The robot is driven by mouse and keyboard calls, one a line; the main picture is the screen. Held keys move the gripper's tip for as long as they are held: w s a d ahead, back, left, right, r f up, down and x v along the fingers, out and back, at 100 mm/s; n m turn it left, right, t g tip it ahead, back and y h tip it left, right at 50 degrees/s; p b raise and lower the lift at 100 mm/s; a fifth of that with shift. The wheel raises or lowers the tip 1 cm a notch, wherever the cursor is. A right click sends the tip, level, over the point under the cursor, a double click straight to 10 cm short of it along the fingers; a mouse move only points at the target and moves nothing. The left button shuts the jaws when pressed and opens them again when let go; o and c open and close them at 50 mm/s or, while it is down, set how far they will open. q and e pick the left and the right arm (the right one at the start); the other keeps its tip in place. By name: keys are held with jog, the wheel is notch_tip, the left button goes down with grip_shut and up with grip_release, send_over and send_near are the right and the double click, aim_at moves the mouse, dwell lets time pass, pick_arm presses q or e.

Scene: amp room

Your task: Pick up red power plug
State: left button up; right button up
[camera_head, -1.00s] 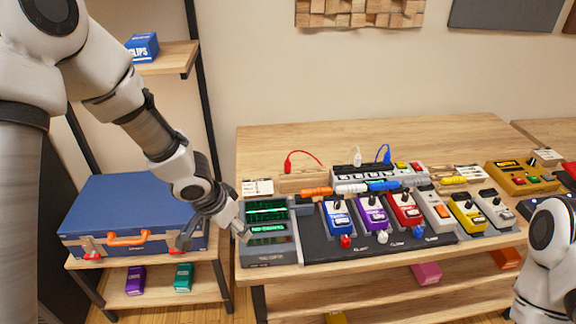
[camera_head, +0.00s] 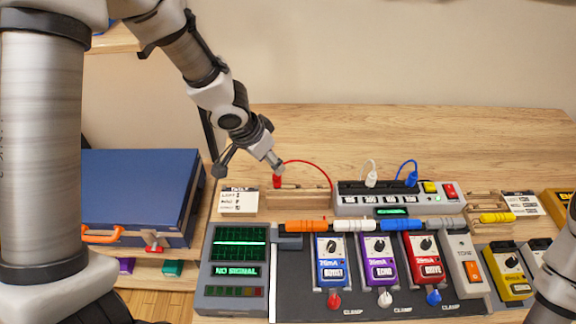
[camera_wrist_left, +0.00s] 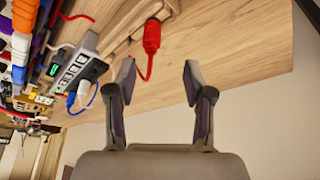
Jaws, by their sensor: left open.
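The red power plug (camera_head: 277,181) stands upright at the wooden holder (camera_head: 298,200) left of the power strip, with a red cable arching to the right. In the left wrist view the red plug (camera_wrist_left: 152,36) is ahead of the fingertips, with its cable running back between them. My left gripper (camera_head: 248,166) is open and empty, just above and to the left of the plug; one fingertip overlaps the plug's top in the head view. The left wrist view also shows the open left gripper (camera_wrist_left: 158,80). My right gripper is out of view.
The power strip (camera_head: 400,204) has a white plug (camera_head: 371,179) and a blue plug (camera_head: 407,178) nearby. A label card (camera_head: 239,200) stands left of the holder. Pedals and a NO SIGNAL device (camera_head: 235,268) fill the front. The table behind is clear.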

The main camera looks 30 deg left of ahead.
aim_at(276, 176)
pick_arm(q)
jog(key=shift+s+d+f+b, duration=0.3)
jog(key=shift+s+f+b, duration=0.3)
jog(key=shift+f, duration=0.25)
jog(key=b+x, duration=0.1)
jog(key=x, duration=0.1)
jog(key=b+x, duration=0.1)
jog(key=x, duration=0.1)
jog(key=shift+w+d+f, duration=0.2)
jog(key=shift+w+f, duration=0.05)
jog(key=shift+w, duration=0.35)
jog(key=shift+s+r, duration=0.2)
jog(key=shift+s, duration=0.1)
jog(key=shift+c, duration=0.7)
jog(key=shift+s, duration=0.1)
jog(key=c, duration=0.6)
grip_shut()
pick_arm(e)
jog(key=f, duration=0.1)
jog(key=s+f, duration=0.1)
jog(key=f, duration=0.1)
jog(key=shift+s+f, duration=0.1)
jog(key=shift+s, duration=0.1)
